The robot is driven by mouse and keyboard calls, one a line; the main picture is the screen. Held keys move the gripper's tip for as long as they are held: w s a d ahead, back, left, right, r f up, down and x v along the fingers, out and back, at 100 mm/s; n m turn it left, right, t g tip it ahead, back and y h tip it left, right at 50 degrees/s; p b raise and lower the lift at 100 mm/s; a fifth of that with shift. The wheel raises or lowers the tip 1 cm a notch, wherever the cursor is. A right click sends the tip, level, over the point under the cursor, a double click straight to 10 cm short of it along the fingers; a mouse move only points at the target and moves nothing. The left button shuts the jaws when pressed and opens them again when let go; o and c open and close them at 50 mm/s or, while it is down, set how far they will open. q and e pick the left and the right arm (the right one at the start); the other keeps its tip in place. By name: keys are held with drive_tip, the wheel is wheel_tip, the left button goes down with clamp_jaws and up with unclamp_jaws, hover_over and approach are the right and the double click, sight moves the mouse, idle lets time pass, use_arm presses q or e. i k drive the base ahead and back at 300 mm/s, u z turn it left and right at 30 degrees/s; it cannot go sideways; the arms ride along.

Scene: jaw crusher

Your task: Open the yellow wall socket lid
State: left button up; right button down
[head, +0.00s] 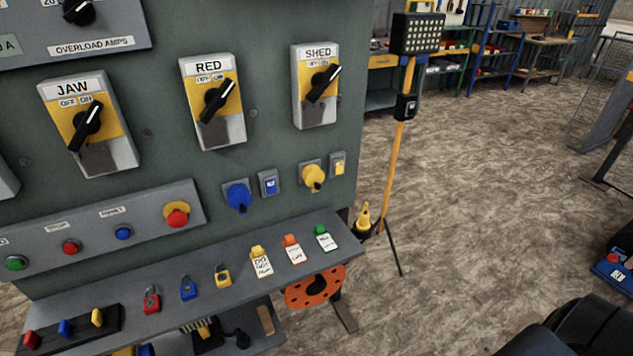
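The yellow wall socket (313,177) is on the lower right of the grey-green panel. Its round yellow lid faces outward and looks closed over the socket, with a small tab at its lower edge. Neither of my grippers shows in the head view. A dark rounded shape fills the bottom right corner, and I cannot tell which part it is.
A grey shelf (110,299) juts out below the sockets, holding padlocks and tags (292,249). Rotary switches (216,101) are above. A yellow lamp stand (396,150) stands right of the panel. An orange perforated disc (314,289) hangs under the shelf. Open floor lies to the right.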

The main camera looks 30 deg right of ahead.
sight(314, 179)
drive_tip(key=z, duration=0.05)
drive_tip(key=k, duration=0.5)
drive_tip(key=z, duration=1.65)
drive_tip(key=i, duration=0.35)
drive_tip(key=z, duration=0.2)
